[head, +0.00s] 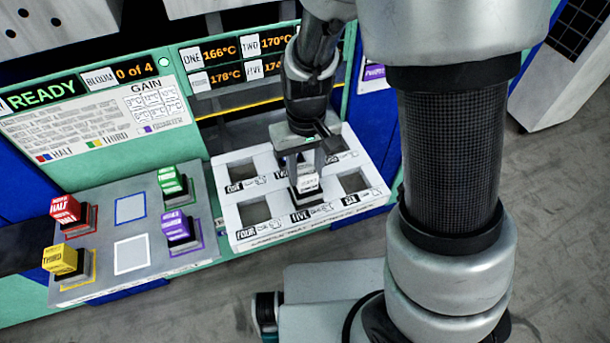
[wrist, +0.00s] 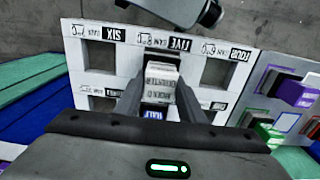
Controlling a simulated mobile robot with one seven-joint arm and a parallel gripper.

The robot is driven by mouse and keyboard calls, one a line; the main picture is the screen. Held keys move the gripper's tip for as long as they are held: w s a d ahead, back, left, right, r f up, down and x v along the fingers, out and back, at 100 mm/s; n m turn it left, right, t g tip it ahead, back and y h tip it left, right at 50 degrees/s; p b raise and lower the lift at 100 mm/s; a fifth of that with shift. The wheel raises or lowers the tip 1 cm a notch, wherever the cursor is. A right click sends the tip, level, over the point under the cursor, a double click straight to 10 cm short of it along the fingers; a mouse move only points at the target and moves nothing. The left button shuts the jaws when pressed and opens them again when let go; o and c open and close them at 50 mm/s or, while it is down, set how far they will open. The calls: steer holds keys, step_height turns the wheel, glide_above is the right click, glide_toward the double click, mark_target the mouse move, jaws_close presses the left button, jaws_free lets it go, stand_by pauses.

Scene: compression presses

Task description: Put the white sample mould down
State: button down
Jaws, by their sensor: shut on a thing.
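The white sample mould (head: 308,183) is a small white block with dark print and a dark lower part. My gripper (head: 306,170) is shut on it from above. They are at the front middle opening, marked FIVE, of the white slotted tray (head: 280,205). I cannot tell whether the mould rests in the opening or hangs just above it. In the wrist view the mould (wrist: 160,78) is between the two fingers of my gripper (wrist: 160,90), beside the FIVE label. The fingers hide its sides.
Openings FOUR (head: 255,210) and SIX (head: 353,182) look empty. A grey panel (head: 105,258) at left holds red (head: 66,210), yellow (head: 61,260), green (head: 172,182) and purple (head: 177,228) blocks. Its blue and white outlined squares are bare. The temperature displays (head: 237,60) stand behind.

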steer(key=shift+f, duration=1.65)
steer(key=shift+f+b, duration=0.1)
steer(key=shift+b, duration=0.2)
steer(key=shift+f, duration=0.15)
steer(key=c, duration=1.2)
jaws_free()
step_height(320, 180, up, 12)
steer(key=shift+r+p, duration=0.1)
steer(key=shift+p, duration=0.85)
steer(key=s+d+r+m+t, duration=0.1)
steer(key=s+d+r+t, duration=0.1)
steer(key=r, duration=0.3)
steer(key=s+d+r+m+t, duration=0.1)
steer(key=s+d+r, duration=0.4)
steer(key=r, duration=0.1)
steer(key=s+d+r+m+t, duration=0.1)
steer(key=s+d+r+t, duration=0.1)
steer(key=r, duration=0.3)
steer(key=shift+s+d+r+t, duration=0.15)
steer(key=shift+s+d+r, duration=0.05)
steer(key=shift+s+d, duration=0.2)
steer(key=shift+s+d+r+t, duration=0.15)
steer(key=shift+s+d, duration=0.1)
steer(key=shift+d, duration=0.2)
